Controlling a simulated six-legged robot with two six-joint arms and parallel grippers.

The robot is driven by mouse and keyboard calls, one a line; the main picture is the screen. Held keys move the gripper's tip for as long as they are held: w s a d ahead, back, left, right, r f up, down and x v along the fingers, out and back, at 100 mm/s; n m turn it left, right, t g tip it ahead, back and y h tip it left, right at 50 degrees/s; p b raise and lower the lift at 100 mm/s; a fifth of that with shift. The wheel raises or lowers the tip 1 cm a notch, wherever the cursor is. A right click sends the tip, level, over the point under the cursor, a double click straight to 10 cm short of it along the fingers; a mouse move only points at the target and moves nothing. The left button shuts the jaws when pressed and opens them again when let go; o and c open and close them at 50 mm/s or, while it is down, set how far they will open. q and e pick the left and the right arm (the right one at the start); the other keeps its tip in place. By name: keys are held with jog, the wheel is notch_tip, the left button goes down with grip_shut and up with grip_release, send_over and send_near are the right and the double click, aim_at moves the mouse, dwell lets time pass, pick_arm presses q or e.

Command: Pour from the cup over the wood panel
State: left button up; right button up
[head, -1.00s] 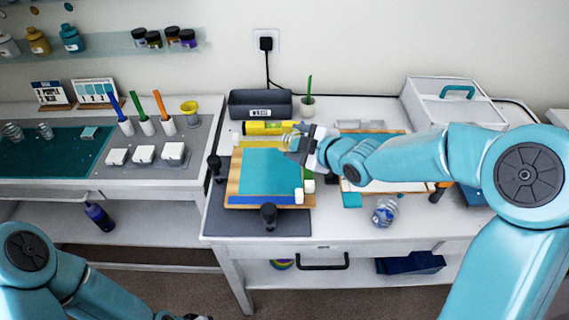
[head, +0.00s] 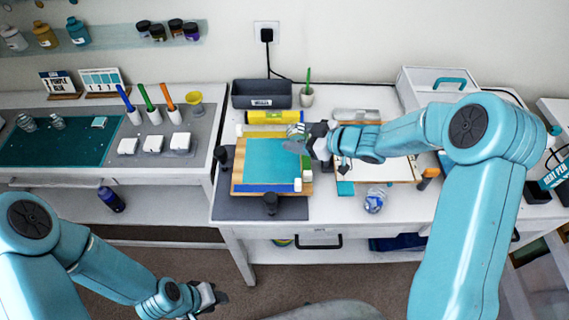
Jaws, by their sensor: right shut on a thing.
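The wood panel (head: 302,188) lies on a dark mat at the middle of the table, in the head view. Its face carries a large teal area (head: 270,160) with a blue band (head: 265,187) along the near edge. My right gripper (head: 305,141) is shut on a small clear cup (head: 296,130) above the panel's far right corner. The cup's contents and exact tilt are too small to tell. My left gripper (head: 212,298) is low at the bottom of the view, empty-looking, away from the table; its jaws are unclear.
Dark posts (head: 270,203) stand around the panel. A yellow level (head: 274,117) and a dark bin (head: 262,94) lie behind it. A clear jar with blue (head: 374,200) stands to the right, near a second board (head: 400,170). A side table (head: 70,183) holds coloured-handled tools.

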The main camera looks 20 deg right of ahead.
jog(key=shift+f+m+y, duration=0.15)
jog(key=shift+m+y, duration=0.25)
jog(key=shift+r, duration=0.2)
jog(key=shift+s+r, duration=0.1)
jog(key=shift+r, duration=0.8)
